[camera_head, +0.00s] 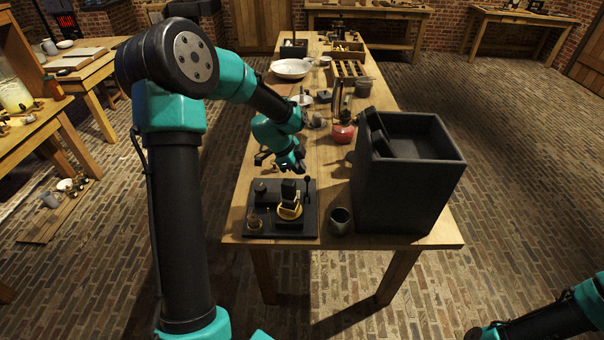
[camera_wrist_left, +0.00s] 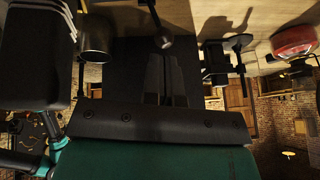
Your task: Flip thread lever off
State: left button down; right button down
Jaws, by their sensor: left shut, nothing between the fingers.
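A black baseboard (camera_head: 262,228) lies on the near left part of the table. It carries a dark block with a yellow ring (camera_head: 289,209), a small brass piece (camera_head: 255,223) and a thin upright lever with a dark round knob (camera_head: 307,181). My left gripper (camera_head: 291,166) is shut and empty, above the board's far edge, a little left of the lever knob and apart from it. In the left wrist view, the dark fingers (camera_wrist_left: 166,82) lie below a rod with a round knob (camera_wrist_left: 163,41), which appears to be the lever.
A tall black open bin (camera_head: 408,190) stands right of the board, with a dark cup (camera_head: 340,220) between them. A red round-bottomed vessel (camera_head: 343,133) stands farther back. A white bowl (camera_head: 291,68) and wooden rack (camera_head: 348,71) are at the far end. My right arm shows only partly at lower right.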

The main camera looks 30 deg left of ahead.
pick_arm(q)
jog(key=v, duration=0.6)
jog(key=shift+a+r, duration=0.2)
jog(key=shift+a, duration=0.25)
jog(key=shift+s, duration=0.15)
jog(key=shift+s+d+r+t+y, duration=0.15)
jog(key=shift+s+d+t, duration=0.15)
jog(key=shift+s, duration=0.15)
jog(key=shift+s+d+r+t+y, duration=0.1)
jog(key=shift+s+d+t+y, duration=0.15)
jog(key=shift+s, duration=0.2)
jog(key=shift+f, duration=0.1)
jog(key=x, duration=1)
